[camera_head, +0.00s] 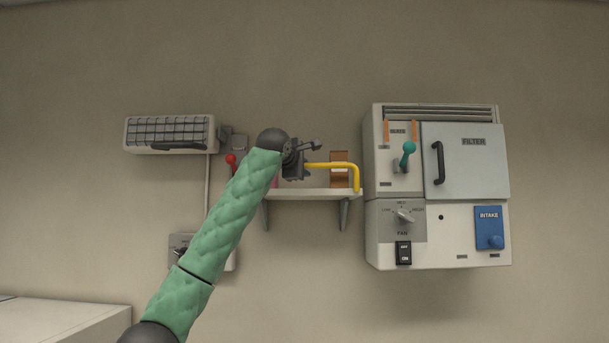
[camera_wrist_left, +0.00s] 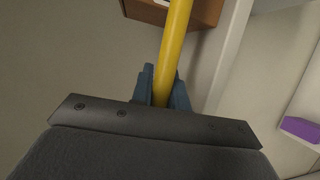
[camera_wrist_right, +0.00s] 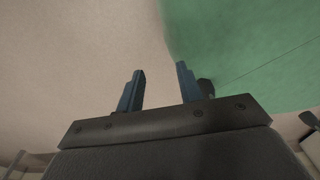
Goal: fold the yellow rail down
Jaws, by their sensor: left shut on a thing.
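The yellow rail (camera_head: 335,165) runs level above the front of a small wall shelf (camera_head: 315,194) and bends down to the shelf at its right end. Its left part is hidden behind my left gripper (camera_head: 302,165). In the left wrist view the yellow rail (camera_wrist_left: 175,45) passes between the blue fingers of my left gripper (camera_wrist_left: 163,90), which is shut on it. My right gripper (camera_wrist_right: 160,88) shows only in its own wrist view, with its fingers apart and nothing between them.
A brown box (camera_head: 339,156) stands on the shelf behind the rail. A wall cabinet (camera_head: 465,160) with a teal lever (camera_head: 408,150) is close on the right. A red-knobbed lever (camera_head: 231,160) and a grey lamp-like unit (camera_head: 170,132) are on the left. The wall below the shelf is clear.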

